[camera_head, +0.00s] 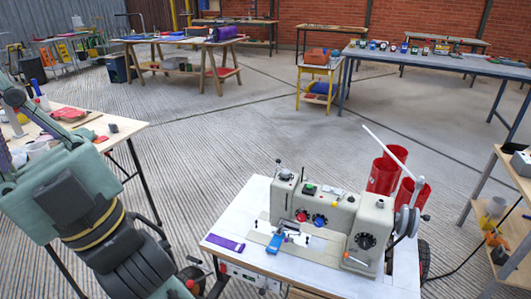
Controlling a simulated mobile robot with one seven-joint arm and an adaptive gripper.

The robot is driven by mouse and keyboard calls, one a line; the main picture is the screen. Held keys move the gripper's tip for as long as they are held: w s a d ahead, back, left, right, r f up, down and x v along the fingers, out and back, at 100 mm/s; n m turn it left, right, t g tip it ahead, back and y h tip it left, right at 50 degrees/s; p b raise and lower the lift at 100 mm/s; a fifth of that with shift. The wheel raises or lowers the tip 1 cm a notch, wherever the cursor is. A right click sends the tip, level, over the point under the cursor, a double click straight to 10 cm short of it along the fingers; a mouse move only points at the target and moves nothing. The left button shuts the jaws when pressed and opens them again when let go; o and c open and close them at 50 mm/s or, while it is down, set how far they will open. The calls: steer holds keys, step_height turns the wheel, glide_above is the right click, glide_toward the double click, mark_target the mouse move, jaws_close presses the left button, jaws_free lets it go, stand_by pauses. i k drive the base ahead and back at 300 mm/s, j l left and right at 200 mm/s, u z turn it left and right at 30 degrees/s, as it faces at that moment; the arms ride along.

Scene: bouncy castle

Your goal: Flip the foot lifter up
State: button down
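A cream sewing machine (310,215) stands on a white-topped table (228,225) at the lower middle. Its front carries a red knob, dark dials and a green button. A blue part (275,243) sits low at its front left, above the pale bed plate. A small orange-tipped lever (347,256) is low on its right end. A long white lever (385,146) slants up behind the right end. I cannot tell which part is the foot lifter. My arm comes in from the left, left of the machine and apart from it; my gripper is not in view.
Red cylindrical bins (384,175) stand behind the machine. A purple item (226,243) lies on the tabletop's left. A cluttered table (135,126) is at left, a wooden shelf (485,187) at right. Open floor (260,130) lies behind the machine; worktables stand farther back.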

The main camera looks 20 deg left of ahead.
mark_target(278, 161)
steer(key=i+j, duration=0.1)
steer(key=j, duration=0.3)
steer(key=i+j+u, duration=0.15)
steer(key=j, duration=0.25)
steer(key=i+j, duration=0.1)
steer(key=j, duration=0.3)
steer(key=i+j+u, duration=0.15)
steer(key=j, duration=0.25)
steer(key=i+j, duration=0.15)
steer(key=j, duration=0.25)
steer(key=i+j+u, duration=0.15)
steer(key=j, duration=0.2)
